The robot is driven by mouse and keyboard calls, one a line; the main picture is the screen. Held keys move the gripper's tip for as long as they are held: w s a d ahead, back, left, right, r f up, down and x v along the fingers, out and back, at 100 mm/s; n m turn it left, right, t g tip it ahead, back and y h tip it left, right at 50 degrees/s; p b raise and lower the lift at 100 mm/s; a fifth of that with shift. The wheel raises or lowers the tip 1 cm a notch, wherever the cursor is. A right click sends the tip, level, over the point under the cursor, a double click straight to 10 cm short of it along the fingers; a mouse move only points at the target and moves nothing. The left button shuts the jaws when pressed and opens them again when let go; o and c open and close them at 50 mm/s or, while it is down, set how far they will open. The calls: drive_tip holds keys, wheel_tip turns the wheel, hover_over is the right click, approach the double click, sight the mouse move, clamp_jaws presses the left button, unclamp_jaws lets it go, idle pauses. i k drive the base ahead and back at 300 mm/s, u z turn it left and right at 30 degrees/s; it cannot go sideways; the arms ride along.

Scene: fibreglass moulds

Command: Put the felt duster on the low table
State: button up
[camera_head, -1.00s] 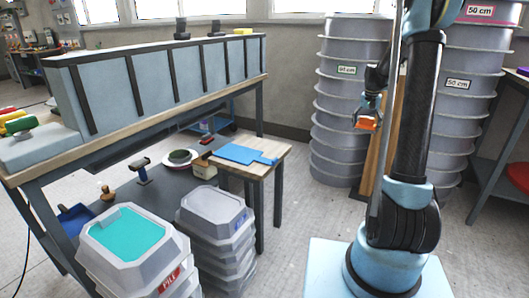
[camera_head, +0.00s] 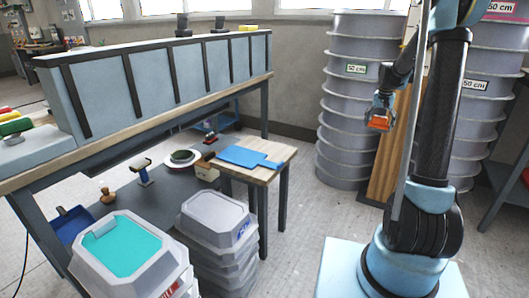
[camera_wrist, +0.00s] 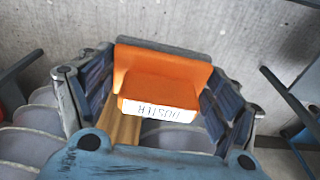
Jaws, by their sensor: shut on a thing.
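The felt duster (camera_wrist: 165,80) is an orange block with a white strip lettered "DUSTER". My gripper (camera_wrist: 160,95) is shut on it, one finger on each side, in the wrist view. In the head view the duster (camera_head: 379,121) hangs below my gripper (camera_head: 381,104), in front of the tall grey mould stacks and well above the floor. The low table (camera_head: 275,179) has a light wooden top and dark legs. It stands left of my gripper, with a blue paddle-shaped board (camera_head: 245,157) on it. The wood to the right of and in front of the board is bare.
Stacked grey moulds (camera_head: 212,225) stand in front of the low table; another stack with a turquoise top (camera_head: 125,248) is nearer left. Tall mould stacks (camera_head: 345,110) stand behind my arm. The floor between table and arm is clear.

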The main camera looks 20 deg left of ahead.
sight(273, 148)
drive_tip(key=i, duration=0.95)
drive_tip(key=u, duration=0.35)
